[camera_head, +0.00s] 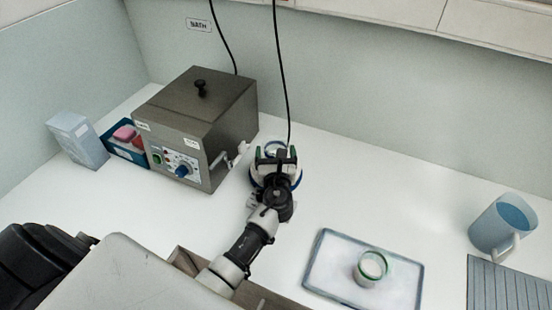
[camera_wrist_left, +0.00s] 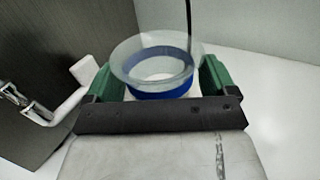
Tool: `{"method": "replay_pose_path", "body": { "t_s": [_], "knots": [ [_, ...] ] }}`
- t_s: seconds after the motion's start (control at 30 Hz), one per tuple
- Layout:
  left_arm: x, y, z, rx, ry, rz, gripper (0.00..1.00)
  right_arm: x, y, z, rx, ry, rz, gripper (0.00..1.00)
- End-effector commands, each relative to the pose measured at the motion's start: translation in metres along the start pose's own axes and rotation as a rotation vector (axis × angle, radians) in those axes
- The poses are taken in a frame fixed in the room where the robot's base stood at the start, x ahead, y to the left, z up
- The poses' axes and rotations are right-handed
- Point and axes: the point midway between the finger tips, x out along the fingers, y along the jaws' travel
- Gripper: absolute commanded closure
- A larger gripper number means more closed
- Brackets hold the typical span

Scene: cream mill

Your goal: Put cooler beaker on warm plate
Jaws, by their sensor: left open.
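My left gripper (camera_head: 277,153) is open beside the steel bath, with its green fingers on either side of a clear beaker (camera_wrist_left: 156,62). The beaker has a blue band and pale contents; I cannot tell whether the fingers touch it. In the head view a round base with a blue rim (camera_head: 297,184) shows under the gripper, mostly hidden; I cannot tell if it is the warm plate. A second beaker (camera_head: 371,267), with a green band and white contents, stands on a tray (camera_head: 325,262). I cannot tell which beaker is cooler. My right gripper is not in view.
The steel bath (camera_head: 196,112) with a lidded top and front knobs stands at left, its pale handle near my gripper. A carton (camera_head: 78,140) and a blue box (camera_head: 125,150) stand left of it. A blue mug (camera_head: 499,226) and grey ridged mat (camera_head: 500,286) are at right. A cable hangs behind my gripper.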

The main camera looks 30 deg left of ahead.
Motion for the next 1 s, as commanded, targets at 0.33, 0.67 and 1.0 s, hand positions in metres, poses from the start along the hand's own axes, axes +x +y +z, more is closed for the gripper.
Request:
{"method": "replay_pose_path", "body": {
  "t_s": [0.33, 0.67, 1.0],
  "knots": [
    [-0.056, 0.0, -0.002, -0.002, 0.003, -0.002, 0.14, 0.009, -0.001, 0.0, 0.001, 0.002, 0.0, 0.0],
    [-0.112, 0.0, 0.0, -0.002, 0.001, -0.001, 0.14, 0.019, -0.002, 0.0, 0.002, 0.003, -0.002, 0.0],
    [-0.12, 0.0, 0.002, 0.0, -0.001, 0.0, 0.14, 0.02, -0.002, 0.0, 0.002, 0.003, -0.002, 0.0]
  ]
}}
